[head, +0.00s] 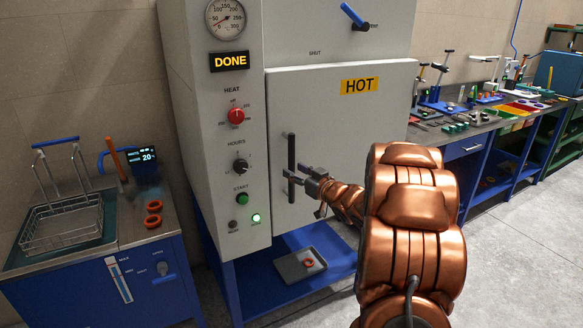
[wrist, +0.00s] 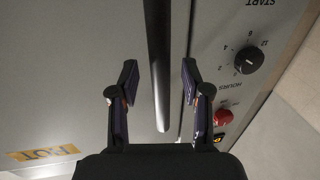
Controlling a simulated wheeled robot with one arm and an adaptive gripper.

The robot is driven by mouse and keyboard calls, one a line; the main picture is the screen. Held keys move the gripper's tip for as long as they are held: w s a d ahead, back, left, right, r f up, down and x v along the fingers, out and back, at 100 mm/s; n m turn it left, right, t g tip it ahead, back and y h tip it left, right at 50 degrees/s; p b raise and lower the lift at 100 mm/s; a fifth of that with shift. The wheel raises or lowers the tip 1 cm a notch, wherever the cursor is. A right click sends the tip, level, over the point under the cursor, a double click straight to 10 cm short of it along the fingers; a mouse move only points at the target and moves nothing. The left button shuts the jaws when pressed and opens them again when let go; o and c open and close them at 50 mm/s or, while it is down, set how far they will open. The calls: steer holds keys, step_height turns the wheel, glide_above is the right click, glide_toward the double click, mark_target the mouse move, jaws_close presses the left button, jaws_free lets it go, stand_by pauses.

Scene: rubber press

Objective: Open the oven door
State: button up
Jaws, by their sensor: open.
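The oven door (head: 335,125) is a pale grey panel with a yellow HOT label, and it appears shut. Its handle (head: 291,168) is a dark vertical bar near the door's left edge. My gripper (head: 288,181) is at the handle's lower half, reaching in from the right. In the wrist view my gripper (wrist: 158,78) is open, with the handle bar (wrist: 158,60) running between its two fingers. A gap shows on both sides of the bar, so the fingers look apart from it. How deep the bar sits between them I cannot tell.
The control panel (head: 238,140) left of the door has knobs, a lit green lamp and a DONE display. A bench (head: 100,215) with a wire basket stands left. Open floor (head: 515,240) lies right.

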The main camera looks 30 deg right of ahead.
steer(key=shift+w+a, duration=0.1)
steer(key=shift+w, duration=1.1)
jaws_close()
